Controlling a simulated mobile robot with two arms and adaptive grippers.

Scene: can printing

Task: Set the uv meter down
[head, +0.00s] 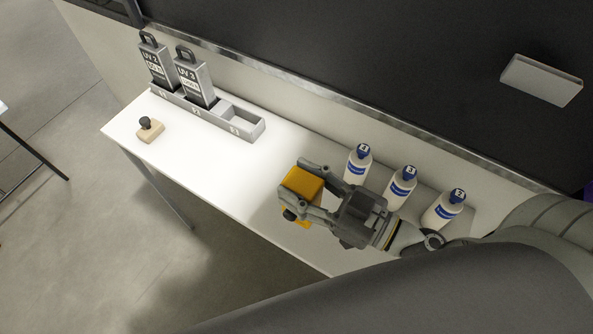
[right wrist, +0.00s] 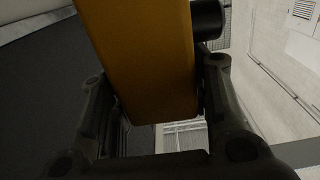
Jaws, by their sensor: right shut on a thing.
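The uv meter is a yellow-orange block with a black knob (head: 303,184), near the middle of the head view. My right gripper (head: 301,187) is shut on it, with a finger on each side. In the right wrist view the yellow block (right wrist: 147,55) fills the space between the fingers, with a black cylinder at its right side. The meter is over the white table (head: 240,172), near its front edge; I cannot tell whether it touches the surface. My left gripper does not show.
A grey rack (head: 217,117) at the back left holds UV 2 (head: 157,62) and UV 3 (head: 194,78) units; its right slot is empty. A beige block with a black knob (head: 150,129) lies at the left. Several white bottles (head: 403,187) stand right of my gripper. The table's left middle is clear.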

